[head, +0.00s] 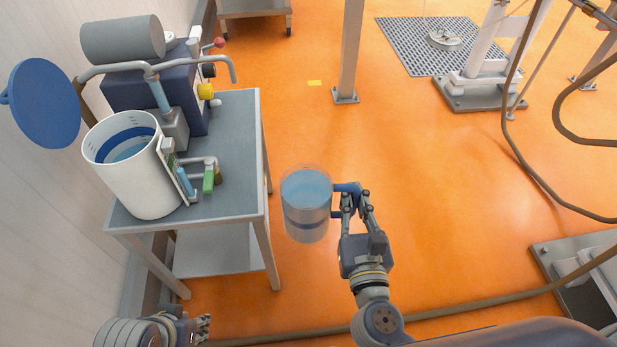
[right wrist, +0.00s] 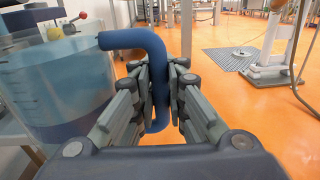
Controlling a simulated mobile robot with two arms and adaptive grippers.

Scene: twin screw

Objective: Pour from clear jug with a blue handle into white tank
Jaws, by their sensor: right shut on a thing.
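The clear jug (head: 306,208) holds bluish liquid and is upright in the air, right of the table. My right gripper (head: 349,200) is shut on its blue handle, which also shows between the fingers in the right wrist view (right wrist: 150,42). The jug's clear wall (right wrist: 50,80) fills the left of that view. The white tank (head: 140,185) stands on the grey table, open at the top, with blue inside. It is left of the jug and apart from it. My left gripper (head: 203,328) is at the bottom left edge, partly cut off; its finger state is unclear.
The grey table (head: 235,150) also bears a motor unit with pipes (head: 160,85), a yellow knob (head: 205,91) and a green valve (head: 208,181). A round blue lid (head: 45,103) stands raised behind the tank. A hose (head: 450,310) crosses the orange floor.

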